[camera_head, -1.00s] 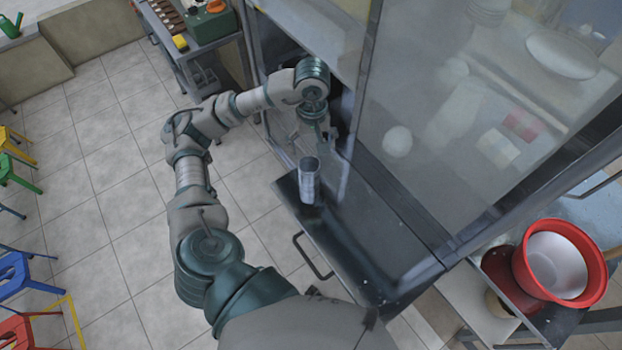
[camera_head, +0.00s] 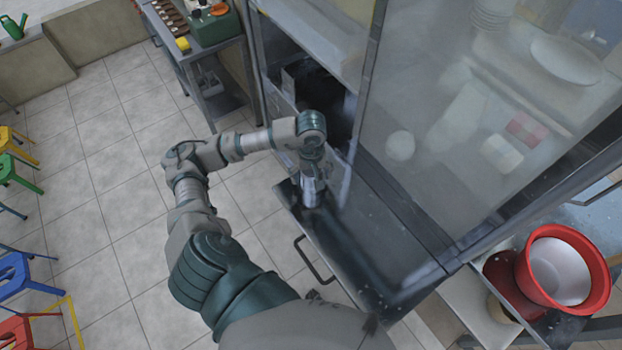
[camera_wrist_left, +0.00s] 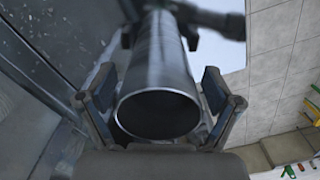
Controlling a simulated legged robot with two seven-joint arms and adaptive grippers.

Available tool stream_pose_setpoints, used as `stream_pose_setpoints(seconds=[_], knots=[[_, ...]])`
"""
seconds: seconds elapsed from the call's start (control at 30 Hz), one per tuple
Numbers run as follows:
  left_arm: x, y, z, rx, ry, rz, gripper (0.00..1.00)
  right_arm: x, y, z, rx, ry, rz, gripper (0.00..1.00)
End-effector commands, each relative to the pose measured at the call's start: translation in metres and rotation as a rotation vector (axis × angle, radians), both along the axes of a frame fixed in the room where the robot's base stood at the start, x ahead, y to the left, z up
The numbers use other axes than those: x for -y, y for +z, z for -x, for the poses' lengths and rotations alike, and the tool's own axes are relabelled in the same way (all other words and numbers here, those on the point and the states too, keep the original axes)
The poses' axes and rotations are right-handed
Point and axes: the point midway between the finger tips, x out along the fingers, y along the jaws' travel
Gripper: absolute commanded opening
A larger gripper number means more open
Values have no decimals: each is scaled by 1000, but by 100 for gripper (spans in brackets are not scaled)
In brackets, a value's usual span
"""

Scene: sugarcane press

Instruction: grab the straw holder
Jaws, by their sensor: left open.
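The straw holder (camera_head: 311,192) is a shiny metal cylinder standing upright near the far left corner of a dark counter. In the head view its upper part is hidden behind my left gripper (camera_head: 313,170). In the left wrist view the straw holder (camera_wrist_left: 158,85) shows large, with its round open mouth towards the camera. My left gripper (camera_wrist_left: 158,92) is open, with one finger on each side of the cylinder. Gaps seem to show between fingers and wall, but contact is hard to tell. My right gripper is in neither view.
A glass cabinet (camera_head: 470,130) rises to the right of the counter (camera_head: 375,250). A red bucket (camera_head: 590,285) stands at the lower right. A side table (camera_head: 205,45) with a green device is at the top. The tiled floor at left is open, with coloured stools at its edge.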

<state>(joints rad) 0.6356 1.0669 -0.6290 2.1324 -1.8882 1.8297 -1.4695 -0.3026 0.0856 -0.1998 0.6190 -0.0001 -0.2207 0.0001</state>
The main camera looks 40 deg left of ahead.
Motion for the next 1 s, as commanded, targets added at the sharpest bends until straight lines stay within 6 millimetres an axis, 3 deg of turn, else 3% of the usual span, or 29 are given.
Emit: stream_pose_setpoints(seconds=[0.13,0.4,0.47,0.77,1.0], knots=[[0,0,0,0,0,0,88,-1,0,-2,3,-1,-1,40],[2,1,0,-1,-1,-1,21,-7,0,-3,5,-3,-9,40],[1,1,0,1,0,-1,9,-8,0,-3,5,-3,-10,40],[0,4,0,1,0,0,9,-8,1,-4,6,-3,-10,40],[0,27,-1,4,0,0,9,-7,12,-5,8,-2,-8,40]])
